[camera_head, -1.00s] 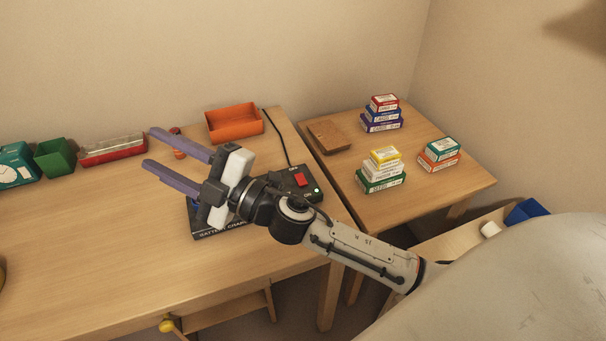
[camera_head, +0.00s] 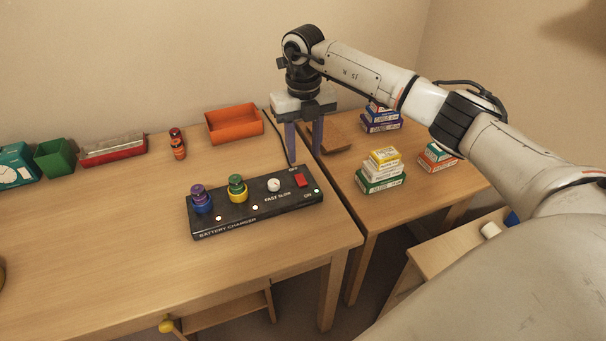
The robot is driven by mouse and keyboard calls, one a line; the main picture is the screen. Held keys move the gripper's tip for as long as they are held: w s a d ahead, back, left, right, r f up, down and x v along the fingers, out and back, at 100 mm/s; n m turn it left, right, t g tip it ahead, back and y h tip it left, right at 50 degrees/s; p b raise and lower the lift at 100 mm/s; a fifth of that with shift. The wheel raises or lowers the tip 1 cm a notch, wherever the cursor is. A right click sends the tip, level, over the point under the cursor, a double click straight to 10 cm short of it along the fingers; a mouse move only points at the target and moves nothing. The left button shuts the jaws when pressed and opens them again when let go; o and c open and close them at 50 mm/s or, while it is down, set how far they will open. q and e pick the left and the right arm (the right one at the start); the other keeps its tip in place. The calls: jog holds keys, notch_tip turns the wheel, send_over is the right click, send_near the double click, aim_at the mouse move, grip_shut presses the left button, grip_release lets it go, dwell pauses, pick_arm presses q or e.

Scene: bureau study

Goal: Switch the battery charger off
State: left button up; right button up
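The black battery charger (camera_head: 225,222) lies on the large desk. It carries a red switch (camera_head: 301,180) at its right end, with a small greenish-white light (camera_head: 317,190) beside it. A white knob (camera_head: 274,185) sits left of the switch. A blue and purple battery (camera_head: 201,199) and a green and yellow battery (camera_head: 237,189) stand upright on it. My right gripper (camera_head: 304,158) points down behind the switch, its two purple fingers apart with nothing visible between them. It appears clear of the charger. My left gripper is not in view.
An orange tray (camera_head: 234,124), a red and orange battery (camera_head: 177,145), a red-and-clear box (camera_head: 113,150) and a green bin (camera_head: 54,158) line the desk's back. The side table (camera_head: 430,190) holds stacked small boxes and a brown block (camera_head: 340,141). The desk's front is clear.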

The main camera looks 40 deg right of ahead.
aim_at(303, 184)
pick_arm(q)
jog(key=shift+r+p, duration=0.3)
pick_arm(e)
notch_tip(303, 184, down, 9)
jog(key=shift+a, duration=0.15)
